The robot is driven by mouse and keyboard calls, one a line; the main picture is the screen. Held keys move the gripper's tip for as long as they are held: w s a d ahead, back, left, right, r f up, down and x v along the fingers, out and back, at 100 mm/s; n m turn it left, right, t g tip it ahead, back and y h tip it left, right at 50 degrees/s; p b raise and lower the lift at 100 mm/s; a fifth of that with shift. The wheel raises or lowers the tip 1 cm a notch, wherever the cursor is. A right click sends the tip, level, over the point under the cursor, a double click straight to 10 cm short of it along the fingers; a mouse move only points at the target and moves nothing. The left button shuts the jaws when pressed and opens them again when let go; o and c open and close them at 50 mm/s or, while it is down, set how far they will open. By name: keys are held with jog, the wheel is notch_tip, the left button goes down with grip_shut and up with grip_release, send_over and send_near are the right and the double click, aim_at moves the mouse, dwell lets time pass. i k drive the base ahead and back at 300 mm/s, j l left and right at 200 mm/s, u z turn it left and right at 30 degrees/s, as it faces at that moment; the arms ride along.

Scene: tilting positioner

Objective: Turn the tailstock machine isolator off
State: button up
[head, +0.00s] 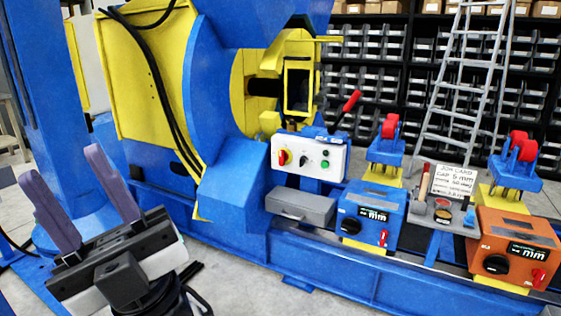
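A white control box (310,158) is mounted on the blue machine frame near the centre. On its left side is a red rotary handle on a yellow plate (283,157), which looks like an isolator switch. Its exact angle is too small to read. The same box carries a small black knob (303,160), a green button (325,164) and a dark button above it. No label naming the tailstock is legible. My gripper (62,166) is at the lower left, its two purple fingers spread wide and empty. It is well left of the box and apart from it.
A red-tipped lever (344,110) rises beside the box, and a grey case (300,207) sits below. To the right are a blue unit (371,214) and an orange unit (514,249), each with a black knob and red switch. A ladder (465,85) leans at shelves behind.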

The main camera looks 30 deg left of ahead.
aim_at(283, 156)
jog(key=i+j+u, duration=0.15)
jog(key=i+j, duration=0.25)
jog(key=i+j+u, duration=0.15)
jog(key=i+j, duration=0.15)
jog(key=i, duration=0.25)
jog(key=i+j+u, duration=0.15)
jog(key=i+j, duration=0.15)
jog(key=i, duration=0.2)
jog(key=i+j+u, duration=0.15)
jog(key=i, duration=0.4)
